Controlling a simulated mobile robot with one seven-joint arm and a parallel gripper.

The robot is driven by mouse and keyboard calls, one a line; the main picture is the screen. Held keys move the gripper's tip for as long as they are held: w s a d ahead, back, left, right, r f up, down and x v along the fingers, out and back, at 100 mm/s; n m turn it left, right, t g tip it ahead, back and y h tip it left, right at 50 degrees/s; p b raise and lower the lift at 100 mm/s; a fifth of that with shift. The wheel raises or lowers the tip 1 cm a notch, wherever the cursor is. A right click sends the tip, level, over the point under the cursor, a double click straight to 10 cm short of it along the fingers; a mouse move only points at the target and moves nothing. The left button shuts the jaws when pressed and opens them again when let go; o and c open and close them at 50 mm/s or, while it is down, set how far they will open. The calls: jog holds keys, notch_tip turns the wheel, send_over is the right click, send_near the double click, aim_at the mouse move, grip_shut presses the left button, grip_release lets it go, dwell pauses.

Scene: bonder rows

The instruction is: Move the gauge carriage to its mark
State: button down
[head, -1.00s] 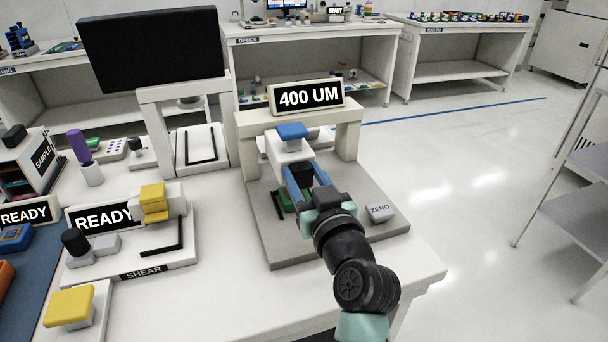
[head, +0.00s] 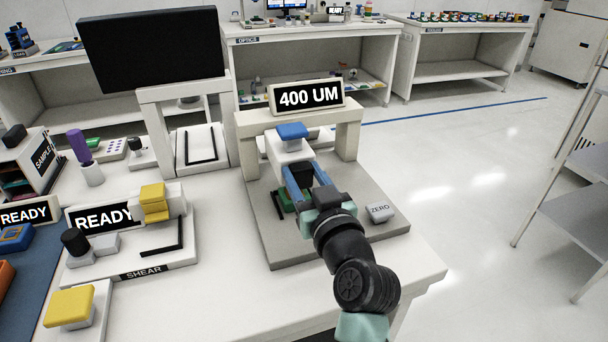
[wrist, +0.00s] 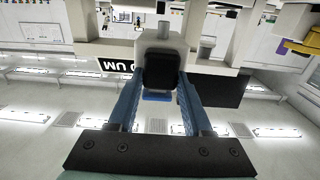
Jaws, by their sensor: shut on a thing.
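The gauge carriage (head: 289,141) is a white block with a blue top, under the gauge's bridge. Its black knob (wrist: 161,71) lies between the two blue fingers of my gripper (wrist: 160,84) in the wrist view. In the head view my gripper (head: 299,174) reaches in from the front and is shut on that knob. The gauge display (head: 308,96) reads 400 UM. A green piece (head: 285,202) shows on the grey base (head: 268,238) left of my gripper, partly hidden. I cannot make out the mark clearly.
A grey ZERO button (head: 379,212) sits right of my gripper on the base. The SHEAR station (head: 140,262), with a READY display (head: 102,216) and yellow blocks, stands to the left. A black monitor (head: 152,47) stands behind it.

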jog(key=shift+d, duration=0.1)
jog(key=w+d+b, duration=0.3)
jog(key=d+b, duration=0.5)
jog(key=d, duration=0.3)
jog(key=shift+w+d, duration=0.35)
jog(key=shift+r, duration=0.1)
jog(key=shift+c, duration=1.8)
grip_release()
jog(key=shift+d, duration=0.15)
jog(key=shift+o, duration=0.2)
jog(key=v, duration=1.3)
jog(key=shift+p, duration=0.4)
